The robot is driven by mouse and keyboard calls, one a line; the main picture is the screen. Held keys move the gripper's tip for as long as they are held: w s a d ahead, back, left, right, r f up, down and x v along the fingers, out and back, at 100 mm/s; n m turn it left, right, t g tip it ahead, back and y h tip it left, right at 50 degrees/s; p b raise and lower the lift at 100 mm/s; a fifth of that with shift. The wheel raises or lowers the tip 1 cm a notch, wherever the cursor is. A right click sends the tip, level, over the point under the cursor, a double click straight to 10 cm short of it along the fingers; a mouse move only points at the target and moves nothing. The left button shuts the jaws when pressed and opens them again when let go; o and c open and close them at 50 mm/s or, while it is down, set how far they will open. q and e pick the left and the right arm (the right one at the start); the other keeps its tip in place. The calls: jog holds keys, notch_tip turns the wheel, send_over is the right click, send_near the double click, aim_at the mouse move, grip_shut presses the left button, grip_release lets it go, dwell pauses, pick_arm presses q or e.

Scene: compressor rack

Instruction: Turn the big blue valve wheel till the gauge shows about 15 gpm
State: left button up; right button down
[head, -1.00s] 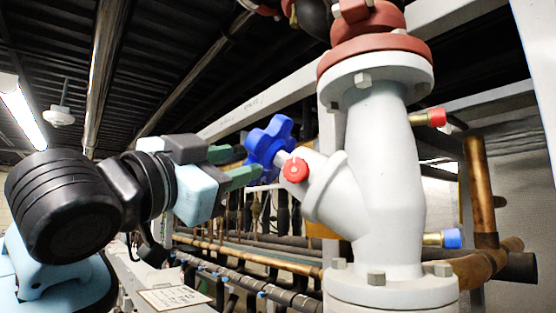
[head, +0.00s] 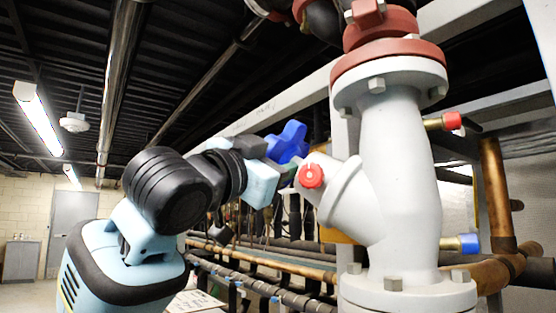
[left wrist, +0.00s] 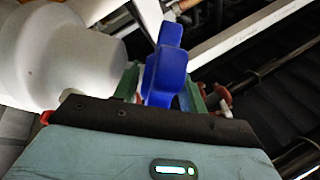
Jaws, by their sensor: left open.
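The blue valve wheel (head: 289,142) has rounded lobes and sits on the angled branch of the large white valve body (head: 398,170). My left gripper (head: 284,168) is at the wheel in the head view, its green fingers partly hidden by its own housing. In the left wrist view, the wheel (left wrist: 165,68) stands between the two green fingers of the gripper (left wrist: 160,92), which are apart on either side of it. I cannot tell whether either finger touches it. No gauge face is visible. My right gripper is not in view.
A red-capped port (head: 311,176) sits on the valve's branch, close to the gripper. Red (head: 452,121) and blue (head: 467,243) capped fittings are on the valve's right. Copper pipes (head: 265,258) run below. Open floor and a grey door (head: 72,245) are at left.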

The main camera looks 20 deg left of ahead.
pick_arm(q)
grip_shut()
jog(key=shift+s+r+y, duration=0.1)
jog(key=shift+y, duration=0.2)
jog(key=n+y, duration=0.1)
jog(key=n+g+y, duration=0.1)
jog(key=y, duration=0.1)
jog(key=shift+s+d+r+g, duration=0.1)
jog(key=shift+d+r+g, duration=0.05)
jog(key=shift+g, duration=0.15)
jog(key=n+g+y, duration=0.1)
jog(key=y, duration=0.1)
jog(key=n+g+y, duration=0.1)
jog(key=shift+d+r+g+y, duration=0.2)
jog(key=shift+g+y, duration=0.1)
jog(key=shift+y, duration=0.1)
jog(key=g+y, duration=0.1)
jog(key=n+g+y, duration=0.2)
jog(key=g, duration=0.1)
jog(key=shift+r, duration=0.25)
jog(key=shift+d+n+g+y, duration=0.1)
jog(key=shift+n+g+y, duration=0.2)
jog(key=shift+g+y, duration=0.3)
jog(key=shift+g+y, duration=0.3)
jog(key=shift+g, duration=0.5)
